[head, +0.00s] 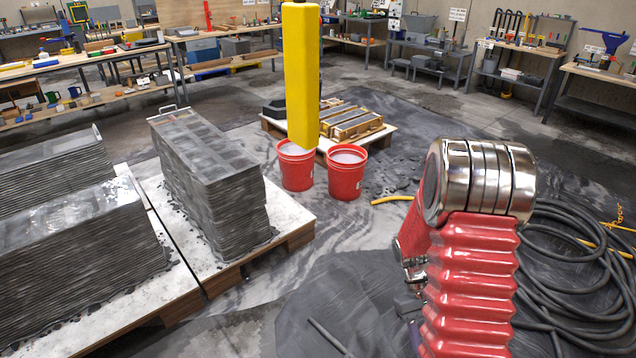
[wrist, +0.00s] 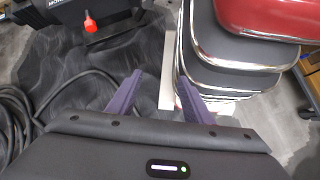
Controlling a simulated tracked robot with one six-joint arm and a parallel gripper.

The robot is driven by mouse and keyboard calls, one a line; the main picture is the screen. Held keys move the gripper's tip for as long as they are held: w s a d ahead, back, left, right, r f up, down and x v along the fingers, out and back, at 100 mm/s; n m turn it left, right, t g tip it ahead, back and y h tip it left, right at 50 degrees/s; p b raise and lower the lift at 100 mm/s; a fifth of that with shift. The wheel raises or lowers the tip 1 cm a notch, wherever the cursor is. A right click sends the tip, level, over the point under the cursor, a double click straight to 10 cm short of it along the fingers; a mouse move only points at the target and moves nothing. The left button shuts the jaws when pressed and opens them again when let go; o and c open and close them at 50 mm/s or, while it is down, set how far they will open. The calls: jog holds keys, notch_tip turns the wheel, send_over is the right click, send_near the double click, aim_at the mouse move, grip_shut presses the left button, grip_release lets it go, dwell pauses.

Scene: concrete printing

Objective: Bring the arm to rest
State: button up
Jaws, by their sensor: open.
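My arm stands at the right of the head view, with a red ribbed sleeve and shiny metal rings at its bend. My gripper is mostly hidden behind the arm in the head view. In the wrist view my gripper (wrist: 157,98) shows two purple fingers set wide apart, with nothing between them. A dark sheet (wrist: 60,60) on the floor lies below the fingers. My red and metal-edged arm links fill the upper right of the wrist view, close to the right finger.
Printed concrete walls (head: 205,165) stand on pallets at the left. Two red buckets (head: 345,175) and a pallet with wooden moulds (head: 350,122) stand in the middle. A yellow post (head: 300,75) hangs before them. A coiled black hose (head: 580,270) lies at the right. Workbenches line the back.

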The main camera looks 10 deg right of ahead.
jog(key=a+r+t, duration=0.6)
jog(key=a+r, duration=0.5)
jog(key=r, duration=0.4)
jog(key=a+r+t+y, duration=0.1)
jog(key=a+r+t, duration=0.6)
jog(key=a+r, duration=0.4)
notch_tip(320, 180, up, 4)
jog(key=shift+s+f+n, duration=0.15)
jog(key=shift+s+n, duration=0.15)
jog(key=shift+s, duration=0.15)
